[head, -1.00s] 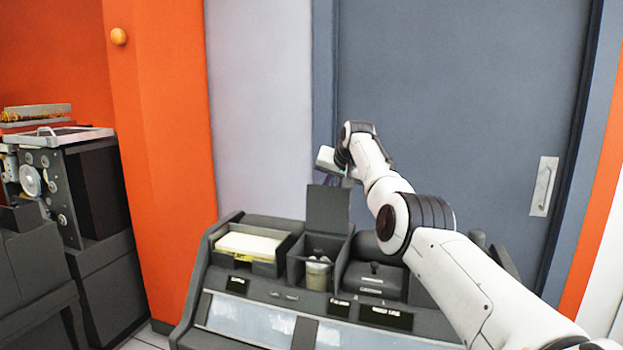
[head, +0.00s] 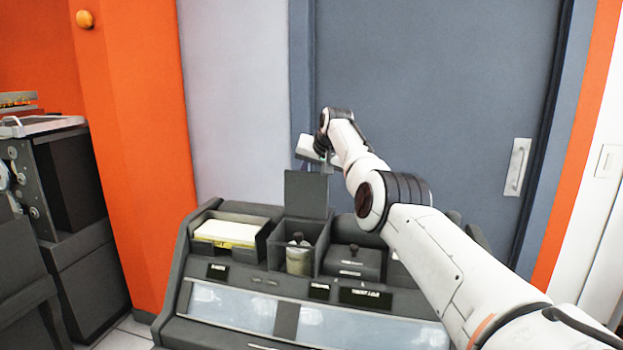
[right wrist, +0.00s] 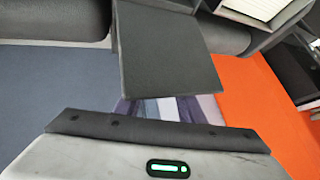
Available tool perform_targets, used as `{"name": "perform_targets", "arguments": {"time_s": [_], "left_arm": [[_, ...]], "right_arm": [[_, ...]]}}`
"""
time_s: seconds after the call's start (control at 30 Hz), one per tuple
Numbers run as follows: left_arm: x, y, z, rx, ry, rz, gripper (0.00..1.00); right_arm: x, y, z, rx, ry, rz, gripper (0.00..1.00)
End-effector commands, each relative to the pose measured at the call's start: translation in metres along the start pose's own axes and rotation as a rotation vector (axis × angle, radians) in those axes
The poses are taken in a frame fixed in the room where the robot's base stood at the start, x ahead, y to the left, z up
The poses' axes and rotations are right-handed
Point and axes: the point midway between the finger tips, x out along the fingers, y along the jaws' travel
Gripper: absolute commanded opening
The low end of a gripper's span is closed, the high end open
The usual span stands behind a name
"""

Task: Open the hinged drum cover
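The drum cover, a dark flat panel (head: 306,194), stands upright at the back of an open square box (head: 278,252) on the grey machine. The cover also fills the upper middle of the right wrist view (right wrist: 170,60). My right gripper (head: 322,163) is just above and behind the cover's top edge; the head view does not clearly show whether they touch. Its pale body with a green light shows in the right wrist view (right wrist: 165,155), close to the cover's edge. Its finger opening is not clear. My left gripper is out of view.
A card tray (head: 228,232) holding a pale stack lies left of the box. A dark lidded compartment (head: 352,262) is on its right, beside my right arm. A blue-grey door (head: 440,90) and wall stand behind. Other dark machinery (head: 85,190) is at far left.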

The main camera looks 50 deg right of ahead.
Motion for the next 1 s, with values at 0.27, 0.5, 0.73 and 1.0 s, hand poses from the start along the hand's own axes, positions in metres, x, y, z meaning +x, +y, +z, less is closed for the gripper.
{"name": "perform_targets", "arguments": {"time_s": [0.27, 0.5, 0.73, 1.0], "left_arm": [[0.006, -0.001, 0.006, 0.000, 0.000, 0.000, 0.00], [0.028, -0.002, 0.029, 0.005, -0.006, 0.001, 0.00], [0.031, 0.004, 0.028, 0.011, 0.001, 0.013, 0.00], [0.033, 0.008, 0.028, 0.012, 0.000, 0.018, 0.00]], "right_arm": [[-0.004, -0.002, -0.001, 0.000, 0.007, -0.006, 0.36], [-0.025, 0.000, 0.002, 0.000, 0.010, -0.007, 0.36], [-0.071, -0.001, -0.001, 0.000, 0.008, -0.005, 0.36], [-0.101, 0.000, 0.000, -0.001, 0.002, -0.001, 0.36]]}}
